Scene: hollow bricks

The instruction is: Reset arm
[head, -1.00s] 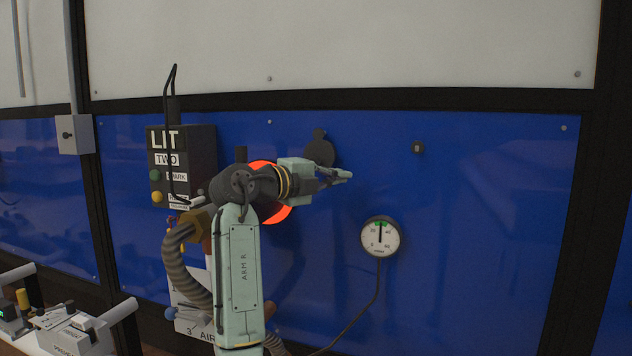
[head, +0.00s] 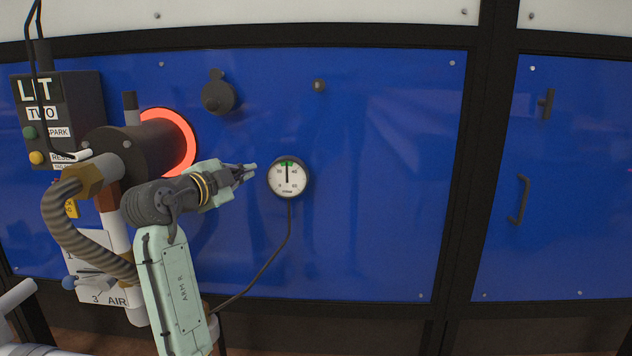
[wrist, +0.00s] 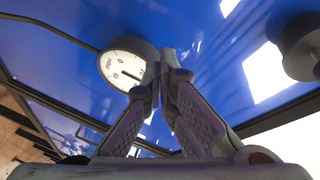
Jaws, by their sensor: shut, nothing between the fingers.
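My gripper (head: 248,169) is at the end of my pale green arm, in the left-centre of the head view. It points right toward the round white gauge (head: 288,178) on the blue panel. Its fingers are closed together and hold nothing. In the wrist view the fingertips (wrist: 163,85) meet near the middle, and the gauge (wrist: 126,66) shows just beyond and to the left of them. I cannot tell how far the fingertips are from the gauge.
A burner body with a glowing red-orange ring (head: 186,143) stands behind my arm. A ribbed hose (head: 72,232) and a black control box (head: 62,115) are at the left. A dark round cover (head: 218,96) sits on the blue panel.

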